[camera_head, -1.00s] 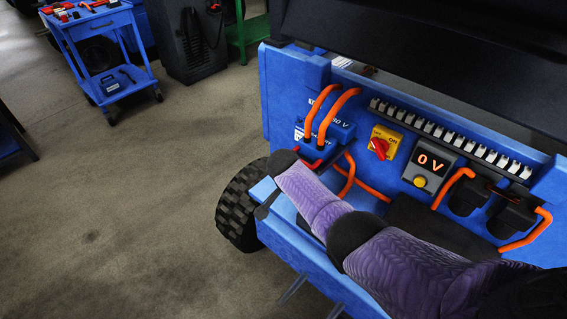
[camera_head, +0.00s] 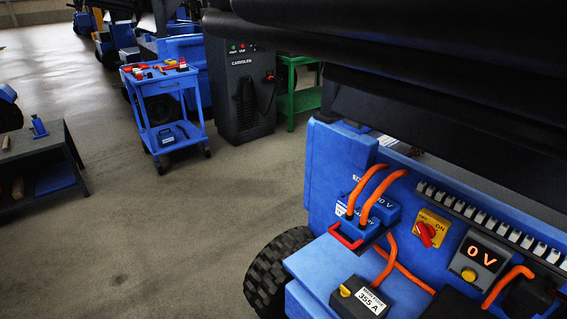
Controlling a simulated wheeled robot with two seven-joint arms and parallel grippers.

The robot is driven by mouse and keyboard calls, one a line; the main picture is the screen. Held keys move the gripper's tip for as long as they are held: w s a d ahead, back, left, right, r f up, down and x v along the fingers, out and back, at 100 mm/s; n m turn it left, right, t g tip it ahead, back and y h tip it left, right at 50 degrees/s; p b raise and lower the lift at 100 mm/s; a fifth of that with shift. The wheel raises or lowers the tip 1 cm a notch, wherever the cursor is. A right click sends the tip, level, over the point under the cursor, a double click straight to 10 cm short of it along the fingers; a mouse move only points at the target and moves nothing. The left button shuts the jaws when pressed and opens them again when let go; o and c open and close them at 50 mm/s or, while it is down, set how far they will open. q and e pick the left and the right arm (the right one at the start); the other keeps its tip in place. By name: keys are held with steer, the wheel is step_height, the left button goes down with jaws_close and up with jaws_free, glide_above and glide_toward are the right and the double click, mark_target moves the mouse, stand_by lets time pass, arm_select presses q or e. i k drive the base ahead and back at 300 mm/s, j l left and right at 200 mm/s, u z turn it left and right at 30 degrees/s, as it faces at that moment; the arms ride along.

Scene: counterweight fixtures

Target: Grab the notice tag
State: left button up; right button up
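I cannot pick out a notice tag for certain. Several small red, white and dark items lie on top of a blue tool cart (camera_head: 160,87) at the upper left, too small to tell apart. Neither of my grippers is in view.
A blue vehicle body (camera_head: 330,175) on the right carries orange cables, a red switch on yellow (camera_head: 426,234), a "0 V" display (camera_head: 483,256) and a black "355 A" box (camera_head: 361,297). A black charger cabinet (camera_head: 235,85) and dark bench (camera_head: 35,160) stand beyond. The middle floor is clear.

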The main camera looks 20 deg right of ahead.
mark_target(341, 204)
steer(key=i+j+z, duration=0.2)
steer(key=j, duration=0.15)
steer(key=i+j+z, duration=0.2)
steer(key=j+z, duration=0.2)
steer(key=j, duration=0.25)
steer(key=j+z, duration=0.25)
steer(key=j, duration=0.15)
steer(key=i+j+z, duration=1)
steer(key=j, duration=0.35)
steer(key=i+l, duration=0.05)
